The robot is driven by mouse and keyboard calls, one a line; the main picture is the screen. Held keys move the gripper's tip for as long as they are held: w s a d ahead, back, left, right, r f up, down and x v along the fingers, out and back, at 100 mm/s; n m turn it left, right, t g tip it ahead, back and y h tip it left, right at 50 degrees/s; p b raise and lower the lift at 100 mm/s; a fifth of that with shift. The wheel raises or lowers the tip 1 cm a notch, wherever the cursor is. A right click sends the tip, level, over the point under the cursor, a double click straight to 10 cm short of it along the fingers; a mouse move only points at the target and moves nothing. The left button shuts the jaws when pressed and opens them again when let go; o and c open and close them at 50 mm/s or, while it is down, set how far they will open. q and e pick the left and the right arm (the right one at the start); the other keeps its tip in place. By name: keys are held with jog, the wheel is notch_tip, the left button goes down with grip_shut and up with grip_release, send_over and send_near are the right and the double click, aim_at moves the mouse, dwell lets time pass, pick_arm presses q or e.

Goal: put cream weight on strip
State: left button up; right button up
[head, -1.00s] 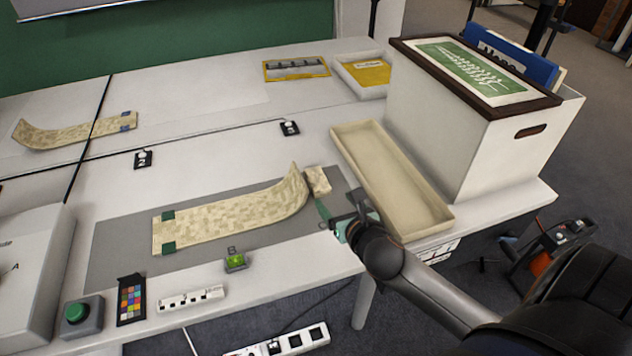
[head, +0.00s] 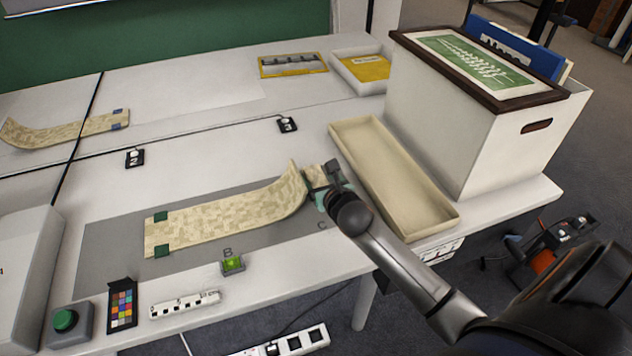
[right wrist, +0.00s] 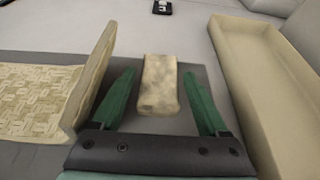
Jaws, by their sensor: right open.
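The cream weight (right wrist: 160,84) is a small mottled block lying on the grey mat. The patterned cream strip (head: 225,218) lies on the mat with its right end curled upward; that raised end stands left of the weight in the right wrist view (right wrist: 92,75). Green pieces sit at the strip's left end. My right gripper (head: 322,183) is open, its green fingers on either side of the weight with visible gaps. In the head view the gripper partly hides the weight. My left gripper is not in view.
A long cream tray (head: 385,175) lies right of the weight, with a large white box (head: 455,125) behind it. A green-lit block B (head: 232,264), a colour card (head: 122,305) and a green button (head: 66,321) are near the front edge. The grey mat (head: 110,245) has bare room.

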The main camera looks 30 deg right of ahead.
jog(key=shift+x, duration=1.35)
jog(key=shift+c, duration=0.3)
grip_shut()
jog(key=shift+r, duration=0.15)
